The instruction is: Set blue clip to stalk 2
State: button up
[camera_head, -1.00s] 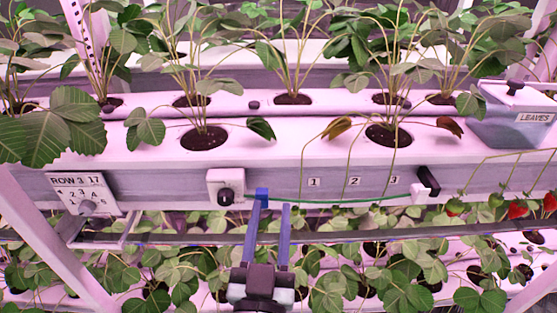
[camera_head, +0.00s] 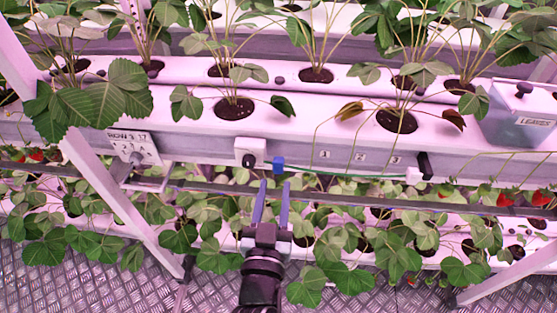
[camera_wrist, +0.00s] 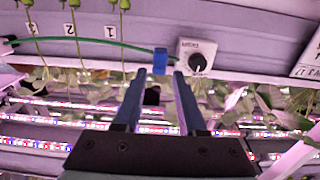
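The blue clip (camera_head: 278,163) sits on a thin green line just right of a white knob box; it also shows in the wrist view (camera_wrist: 160,60). My gripper (camera_head: 271,186) is open and empty. In the wrist view its fingertips (camera_wrist: 159,74) point at the clip, one to either side, with the clip beyond the tips. Label 2 (camera_head: 361,156) is on the rack's front face, between labels 1 and 3. A thin stalk (camera_wrist: 75,38) hangs past label 2, one of three. The green line runs across the stalks.
A white knob box (camera_head: 250,152) is left of the clip, and a black knob (camera_head: 424,165) ends the line at right. A rail (camera_head: 330,198) and lower plants lie below. A LEAVES bin (camera_head: 520,118) stands at right. A ROW sign (camera_head: 133,146) is at left.

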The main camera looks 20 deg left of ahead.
aim_at(278, 169)
jog(key=p+x, duration=0.1)
jog(key=x, duration=0.6)
grip_shut()
dwell(1.4)
